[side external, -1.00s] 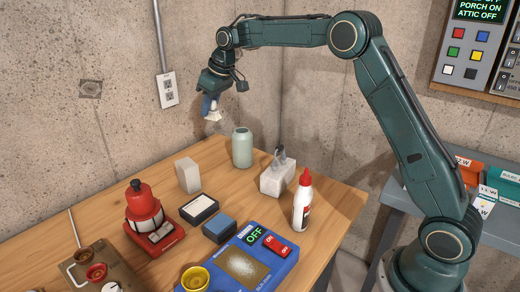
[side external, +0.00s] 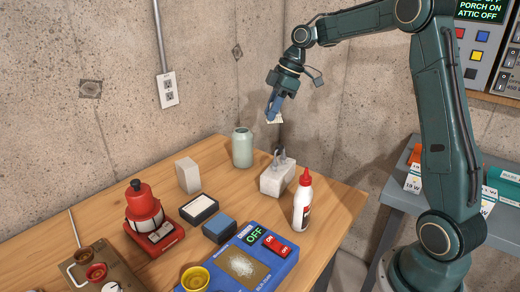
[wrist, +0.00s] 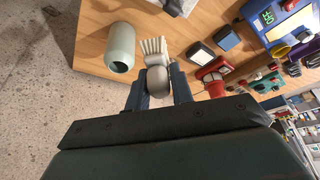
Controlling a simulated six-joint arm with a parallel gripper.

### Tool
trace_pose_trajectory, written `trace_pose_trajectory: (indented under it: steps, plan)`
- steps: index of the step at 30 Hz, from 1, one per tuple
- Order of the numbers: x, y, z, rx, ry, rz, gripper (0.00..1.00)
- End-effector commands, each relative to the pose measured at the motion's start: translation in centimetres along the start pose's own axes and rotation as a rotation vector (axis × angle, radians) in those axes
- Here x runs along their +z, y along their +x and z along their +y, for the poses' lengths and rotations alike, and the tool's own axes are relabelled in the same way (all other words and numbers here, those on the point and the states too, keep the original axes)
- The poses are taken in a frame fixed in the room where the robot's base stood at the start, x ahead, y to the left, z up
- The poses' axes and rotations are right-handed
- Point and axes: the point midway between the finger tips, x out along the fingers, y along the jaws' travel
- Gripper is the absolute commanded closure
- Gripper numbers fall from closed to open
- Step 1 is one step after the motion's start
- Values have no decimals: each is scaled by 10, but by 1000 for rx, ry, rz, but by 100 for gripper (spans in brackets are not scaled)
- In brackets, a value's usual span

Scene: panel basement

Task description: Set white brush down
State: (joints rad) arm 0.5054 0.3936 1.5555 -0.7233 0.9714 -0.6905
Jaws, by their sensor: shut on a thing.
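My gripper (side external: 276,103) hangs in the air above the back right of the wooden table and is shut on the white brush (side external: 275,119). Only the brush's pale lower end shows below the fingers in the side view. In the wrist view the gripper's two blue fingers (wrist: 158,84) hold the brush by its rounded grey end, with its white bristles (wrist: 153,46) fanning away from me. The brush is well above the table and touches nothing else that I can see.
Below stand a pale green jar (side external: 242,148), a white slotted block (side external: 277,178) and a white bottle with a red cap (side external: 302,202). A blue device (side external: 245,262) lies at the front. Some bare wood (side external: 335,215) shows at the table's right end.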

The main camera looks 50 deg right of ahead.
Motion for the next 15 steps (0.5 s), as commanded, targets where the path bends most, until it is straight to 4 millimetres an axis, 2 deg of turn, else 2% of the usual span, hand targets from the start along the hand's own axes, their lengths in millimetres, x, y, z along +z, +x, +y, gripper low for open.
trace_pose_trajectory:
  steps: [1,6,15]
  plan:
    - [14,-7,-8,-19,-44,0,100]
    - [51,-23,-39,-91,-219,0,100]
    - [100,-45,-99,-207,-498,-1,100]
